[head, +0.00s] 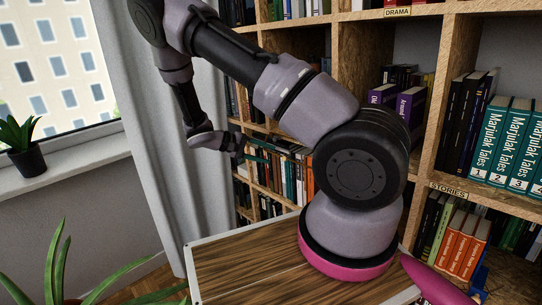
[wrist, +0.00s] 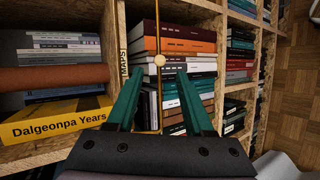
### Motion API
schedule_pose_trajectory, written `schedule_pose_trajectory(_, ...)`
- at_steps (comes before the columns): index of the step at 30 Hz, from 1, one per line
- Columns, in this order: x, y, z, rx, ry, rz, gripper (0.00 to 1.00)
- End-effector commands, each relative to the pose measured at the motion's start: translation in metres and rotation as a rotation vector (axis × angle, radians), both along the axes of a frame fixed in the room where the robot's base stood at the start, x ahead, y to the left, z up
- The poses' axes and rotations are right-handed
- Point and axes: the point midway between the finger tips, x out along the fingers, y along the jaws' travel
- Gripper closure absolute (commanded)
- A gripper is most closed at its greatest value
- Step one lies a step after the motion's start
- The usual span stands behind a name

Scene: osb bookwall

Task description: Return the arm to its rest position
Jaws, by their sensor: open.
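My arm (head: 285,90) reaches up from its magenta-ringed base, bends over at the upper left and hangs down toward the bookcase. My gripper (head: 252,160) is at its end, in front of the lower shelves. In the wrist view, the two teal fingers of my gripper (wrist: 160,84) stand apart with nothing held between them. They point at a shelf bay with a stack of lying books (wrist: 185,45). I cannot tell the exact gap between fingertips and books.
The wooden bookcase (head: 440,95) fills the right side, close to my arm. A wooden-topped surface (head: 240,268) lies beneath my arm. A curtain (head: 165,130) and a potted plant (head: 25,150) on the sill are left. A thin gold rod with a pale knob (wrist: 160,60) shows ahead of the fingers.

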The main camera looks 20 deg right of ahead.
Motion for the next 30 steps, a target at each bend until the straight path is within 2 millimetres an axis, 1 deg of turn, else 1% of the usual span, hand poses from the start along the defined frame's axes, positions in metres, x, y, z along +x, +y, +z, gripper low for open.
schedule_pose_trajectory(11, 0.000, 0.000, 0.000, 0.001, 0.000, 0.000, 0.48)
schedule_pose_trajectory(14, -0.001, 0.000, 0.005, 0.021, -0.005, -0.013, 0.48)
schedule_pose_trajectory(16, -0.002, 0.001, 0.015, 0.060, -0.015, -0.038, 0.48)
schedule_pose_trajectory(20, -0.011, 0.006, 0.046, 0.191, -0.050, -0.111, 0.48)
schedule_pose_trajectory(29, -0.040, 0.018, 0.139, 0.564, -0.178, -0.254, 0.48)
schedule_pose_trajectory(30, -0.045, 0.020, 0.152, 0.611, -0.200, -0.264, 0.48)
